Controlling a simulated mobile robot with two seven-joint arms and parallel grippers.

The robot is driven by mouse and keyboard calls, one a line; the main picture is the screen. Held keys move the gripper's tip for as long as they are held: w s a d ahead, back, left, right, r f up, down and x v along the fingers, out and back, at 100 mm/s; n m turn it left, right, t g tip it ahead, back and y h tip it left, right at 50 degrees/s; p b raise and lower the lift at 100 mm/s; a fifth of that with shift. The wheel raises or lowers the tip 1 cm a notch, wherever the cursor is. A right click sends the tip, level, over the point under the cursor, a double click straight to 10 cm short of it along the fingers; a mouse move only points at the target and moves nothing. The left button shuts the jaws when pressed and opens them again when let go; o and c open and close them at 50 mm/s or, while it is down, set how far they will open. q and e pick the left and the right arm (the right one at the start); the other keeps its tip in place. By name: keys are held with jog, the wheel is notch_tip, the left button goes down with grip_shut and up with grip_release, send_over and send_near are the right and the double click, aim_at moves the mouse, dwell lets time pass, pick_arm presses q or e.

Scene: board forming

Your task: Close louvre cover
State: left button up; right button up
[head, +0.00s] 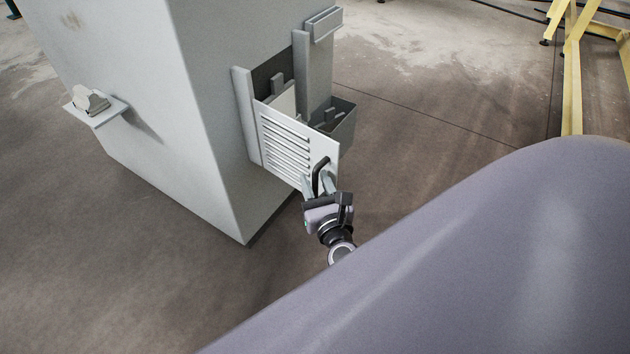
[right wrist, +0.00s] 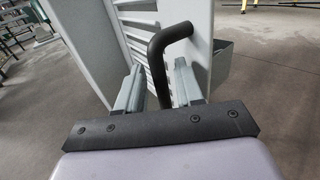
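The louvre cover (head: 285,142) is a pale panel with several slots on the grey cabinet's right-hand face. It stands ajar, with the dark opening showing above and behind it. Its black bent handle (head: 316,178) sits near its right end and also shows in the right wrist view (right wrist: 160,55). My right gripper (head: 318,186) is at the handle, with one finger on each side of the bar. In the right wrist view, gaps show between the fingers (right wrist: 158,88) and the bar, so it looks open around it. My left gripper is not in view.
The grey cabinet (head: 190,90) fills the upper left. A small shelf (head: 110,112) with a pale object juts from its left face. A grey open bin (head: 345,128) sits behind the cover. Yellow framework (head: 572,70) stands at the far right. The floor around is clear.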

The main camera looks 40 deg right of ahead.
jog(key=shift+w+d, duration=0.1)
jog(key=shift+w, duration=0.2)
grip_shut()
jog(key=shift+d, duration=0.15)
